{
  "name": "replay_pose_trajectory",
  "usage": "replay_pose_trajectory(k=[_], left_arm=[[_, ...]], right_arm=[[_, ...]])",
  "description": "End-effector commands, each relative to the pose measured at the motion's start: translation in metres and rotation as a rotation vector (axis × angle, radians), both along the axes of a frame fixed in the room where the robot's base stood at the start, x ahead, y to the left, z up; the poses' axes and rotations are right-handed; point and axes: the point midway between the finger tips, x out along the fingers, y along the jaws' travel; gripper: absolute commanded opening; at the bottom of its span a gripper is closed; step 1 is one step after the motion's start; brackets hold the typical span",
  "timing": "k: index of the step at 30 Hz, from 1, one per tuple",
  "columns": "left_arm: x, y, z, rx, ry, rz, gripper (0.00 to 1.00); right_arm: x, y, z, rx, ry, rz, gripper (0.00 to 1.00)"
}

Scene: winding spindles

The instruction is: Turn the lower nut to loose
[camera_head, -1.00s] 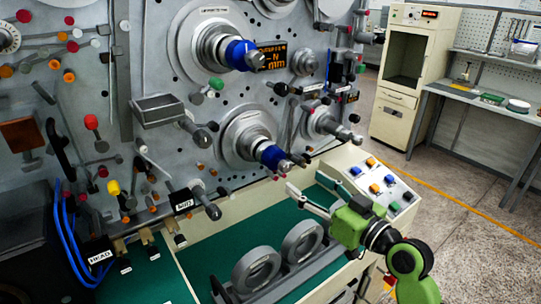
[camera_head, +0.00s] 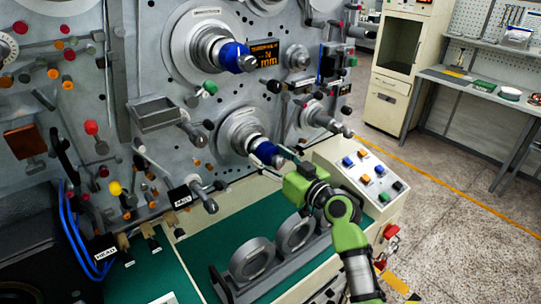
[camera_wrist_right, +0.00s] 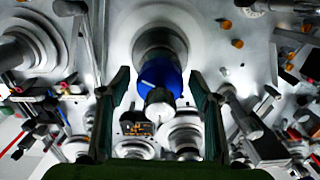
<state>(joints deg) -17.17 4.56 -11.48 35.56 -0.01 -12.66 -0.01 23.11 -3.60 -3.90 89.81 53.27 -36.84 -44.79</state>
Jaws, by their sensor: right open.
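The lower nut (camera_head: 264,151) is a blue collar on the lower spindle of the grey machine panel, with a metal spindle end sticking out of it. My right gripper (camera_head: 283,156) is at this nut, coming from the right and front. In the right wrist view the blue nut (camera_wrist_right: 160,76) lies between the two dark, spread fingers of my right gripper (camera_wrist_right: 159,86). Gaps show on both sides, so the fingers do not grip it. In the head view the fingers partly hide the spindle end. My left gripper is not in view.
An upper spindle with a blue nut (camera_head: 234,56) is above. A bare spindle (camera_head: 328,119) is close to the right. A button box (camera_head: 360,168) is at the right.

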Motion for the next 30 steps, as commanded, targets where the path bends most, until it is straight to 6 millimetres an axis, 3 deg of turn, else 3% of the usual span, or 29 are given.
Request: replay_pose_trajectory(k=[5,10,20,30], left_arm=[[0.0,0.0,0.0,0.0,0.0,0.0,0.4],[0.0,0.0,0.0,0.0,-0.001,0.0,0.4],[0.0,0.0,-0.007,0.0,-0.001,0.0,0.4],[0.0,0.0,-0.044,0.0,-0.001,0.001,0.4]], right_arm=[[0.0,0.0,0.0,0.0,0.0,0.0,0.57],[0.0,0.0,0.0,0.0,0.0,0.0,0.19],[0.0,0.0,-0.002,-0.022,-0.015,0.001,0.19],[0.0,-0.001,-0.006,-0.188,-0.128,0.0,0.19]])
